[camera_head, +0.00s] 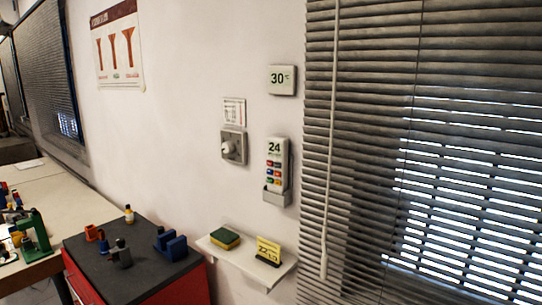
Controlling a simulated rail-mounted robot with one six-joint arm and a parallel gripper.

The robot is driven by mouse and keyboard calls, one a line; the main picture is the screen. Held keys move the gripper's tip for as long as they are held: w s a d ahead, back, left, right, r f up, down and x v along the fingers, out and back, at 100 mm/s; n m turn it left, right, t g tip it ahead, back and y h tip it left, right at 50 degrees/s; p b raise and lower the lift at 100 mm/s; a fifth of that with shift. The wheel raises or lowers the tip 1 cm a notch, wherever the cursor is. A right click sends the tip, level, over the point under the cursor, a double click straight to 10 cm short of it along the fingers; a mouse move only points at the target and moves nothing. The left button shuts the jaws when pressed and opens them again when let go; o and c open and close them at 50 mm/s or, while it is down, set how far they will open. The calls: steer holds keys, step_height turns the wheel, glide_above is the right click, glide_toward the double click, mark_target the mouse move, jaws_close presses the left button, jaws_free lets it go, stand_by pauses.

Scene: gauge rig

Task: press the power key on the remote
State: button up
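The remote (277,165) is a white handset with a display reading "24" and rows of small coloured keys below it. It sits upright in a grey holder (277,196) on the wall, just left of the window blind. The keys are red, blue, orange and green, but too small to tell which one is the power key. My gripper is not in view, and nothing touches the remote.
A white panel reading "30" (282,79) hangs above. A grey dial box (233,146) is to the left. Below, a white shelf (247,262) holds a sponge (225,238) and a yellow sign (268,251). Blinds (440,150) and their wand (329,150) are close on the right.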

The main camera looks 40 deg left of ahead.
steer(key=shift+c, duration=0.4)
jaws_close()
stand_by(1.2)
